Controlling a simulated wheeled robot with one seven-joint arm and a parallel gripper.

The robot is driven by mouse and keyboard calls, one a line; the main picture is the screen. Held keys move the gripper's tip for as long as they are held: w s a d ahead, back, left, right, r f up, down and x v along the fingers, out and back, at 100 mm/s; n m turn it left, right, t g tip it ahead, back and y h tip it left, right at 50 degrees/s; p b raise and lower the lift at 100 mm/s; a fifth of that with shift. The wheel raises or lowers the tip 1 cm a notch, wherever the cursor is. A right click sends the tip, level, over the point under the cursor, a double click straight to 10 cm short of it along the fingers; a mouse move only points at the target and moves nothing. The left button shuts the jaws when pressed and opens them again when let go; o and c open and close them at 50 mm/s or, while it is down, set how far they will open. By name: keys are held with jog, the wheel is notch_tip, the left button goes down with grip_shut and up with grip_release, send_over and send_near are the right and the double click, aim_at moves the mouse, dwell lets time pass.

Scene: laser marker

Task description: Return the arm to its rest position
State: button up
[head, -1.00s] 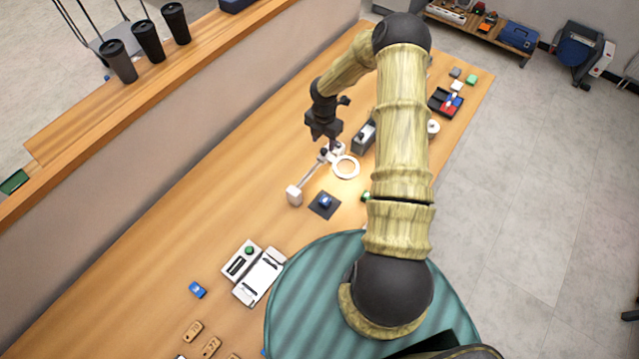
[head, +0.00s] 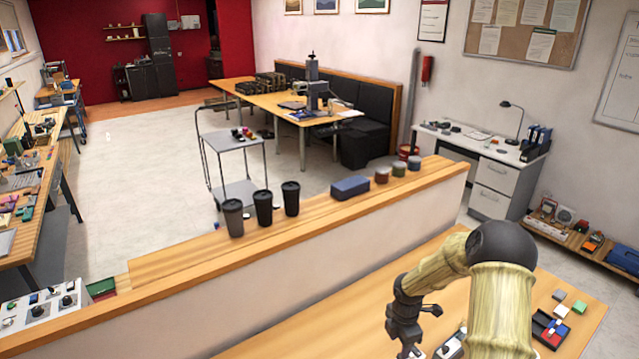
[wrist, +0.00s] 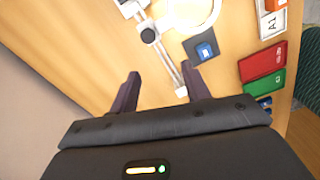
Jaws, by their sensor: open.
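My arm, wood-patterned with dark joints, rises at the lower right of the head view. My gripper (head: 408,352) hangs at the bottom edge of that view, above the wooden table (head: 345,318), its fingertips partly cut off. In the wrist view my gripper (wrist: 160,88) shows two dark fingers spread apart with nothing between them but the tabletop and part of a white lamp arm behind. A blue item (wrist: 205,51) on a dark square mat (wrist: 193,42) lies on the table beyond the fingers.
A white ring lamp (wrist: 150,33) stands close beyond the fingers. A low wall with a wooden ledge (head: 330,212) carries dark cups (head: 263,208) and a blue box (head: 350,187).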

jog(key=s+a+r+m+t+b, duration=0.1)
jog(key=s+a+r+m+b, duration=0.1)
jog(key=s+m, duration=0.5)
jog(key=s+a+r+m+b, duration=0.2)
jog(key=s+r+m+b, duration=0.2)
jog(key=s+r+m, duration=0.1)
jog(key=s+a+r+m+t+b, duration=0.1)
jog(key=s+a+r+m+b, duration=0.2)
jog(key=s+m, duration=0.5)
jog(key=shift+s+r+m+t+b, duration=0.2)
jog(key=shift+s+m+t+b, duration=0.1)
jog(key=shift+m+b, duration=0.25)
jog(key=shift+a, duration=0.1)
jog(key=shift+c, duration=1.2)
jog(key=shift+w+a, duration=0.1)
